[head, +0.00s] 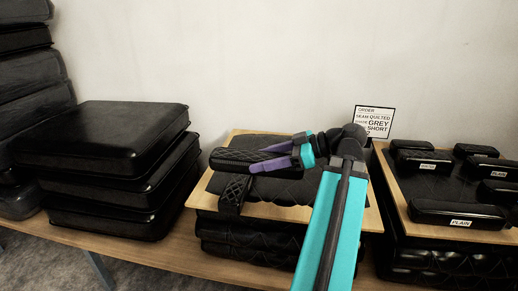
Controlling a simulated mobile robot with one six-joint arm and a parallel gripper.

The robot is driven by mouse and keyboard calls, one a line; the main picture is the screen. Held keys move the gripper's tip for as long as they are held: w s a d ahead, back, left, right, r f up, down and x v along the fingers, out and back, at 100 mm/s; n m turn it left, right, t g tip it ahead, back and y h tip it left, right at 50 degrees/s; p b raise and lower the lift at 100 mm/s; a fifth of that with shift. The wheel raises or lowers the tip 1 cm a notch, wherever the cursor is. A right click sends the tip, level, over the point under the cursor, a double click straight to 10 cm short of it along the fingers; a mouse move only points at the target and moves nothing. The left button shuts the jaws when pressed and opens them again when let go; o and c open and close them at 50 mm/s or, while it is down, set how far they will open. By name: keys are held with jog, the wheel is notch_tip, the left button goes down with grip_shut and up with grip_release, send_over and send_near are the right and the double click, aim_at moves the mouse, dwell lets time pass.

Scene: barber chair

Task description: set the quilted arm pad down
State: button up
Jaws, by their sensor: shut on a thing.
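My gripper (256,159) has purple fingers and is shut on a black quilted arm pad (229,158), which sticks out to the left. The pad lies roughly level over the left part of a light wooden board (217,184). A second black quilted piece (234,194) lies on the board's front left, just under the held pad's near side. A flat dark quilted cushion (285,191) covers much of the board. I cannot tell whether the held pad touches what is under it. My gripper and arm hide part of the pad and the board's right side.
Quilted black cushions (245,239) are stacked under the board. Smooth black cushions (120,165) are stacked at left. At right, another board (395,192) carries several black pads labelled PLAIN.

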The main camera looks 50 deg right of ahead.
jog(key=shift+w+d+r+p, duration=0.25)
jog(key=shift+w+d+p, duration=0.3)
jog(key=shift+p, duration=2.85)
jog(key=p, duration=0.5)
jog(key=shift+w+f, duration=0.15)
jog(key=shift+w, duration=0.2)
jog(key=w+d, duration=0.2)
jog(key=w, duration=0.1)
jog(key=w+d+f, duration=0.1)
jog(key=w+d, duration=0.2)
jog(key=w, duration=0.1)
jog(key=w+d, duration=0.3)
jog(key=shift+w+f+p, duration=0.3)
jog(key=shift+w+p, duration=0.05)
jog(key=shift+w, duration=0.05)
jog(key=shift+f, duration=0.1)
jog(key=shift+f, duration=1.65)
